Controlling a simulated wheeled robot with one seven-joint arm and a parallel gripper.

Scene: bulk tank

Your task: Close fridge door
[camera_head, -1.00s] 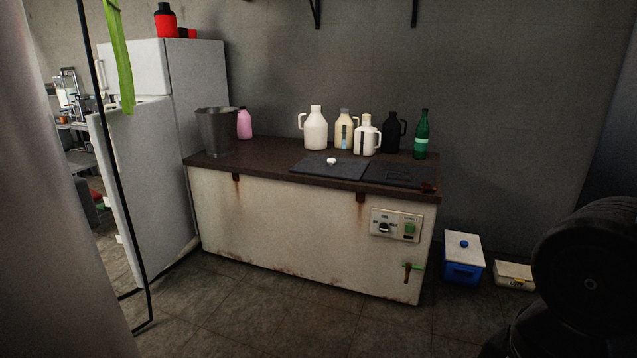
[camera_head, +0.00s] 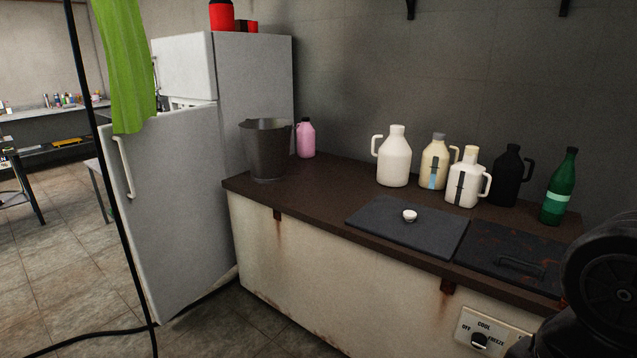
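The white fridge (camera_head: 255,85) stands at the back left, beside the bulk tank. Its upper door (camera_head: 184,68) looks shut. Its lower fridge door (camera_head: 178,205) stands open, swung out towards me, with a strip of the inside showing above its top edge. A long white handle (camera_head: 125,168) is on the left part of that door. A green cloth (camera_head: 130,70) hangs in front of the door's upper left corner. A dark part of my arm shows at the lower right. My gripper's fingers are not in view.
The bulk tank (camera_head: 300,270) with a dark top fills the right side, close to the open door. A bucket (camera_head: 266,150), a pink bottle (camera_head: 306,138) and several jugs stand on it. A black stand with a cable (camera_head: 112,200) is in front of the door. Floor (camera_head: 60,270) at left is clear.

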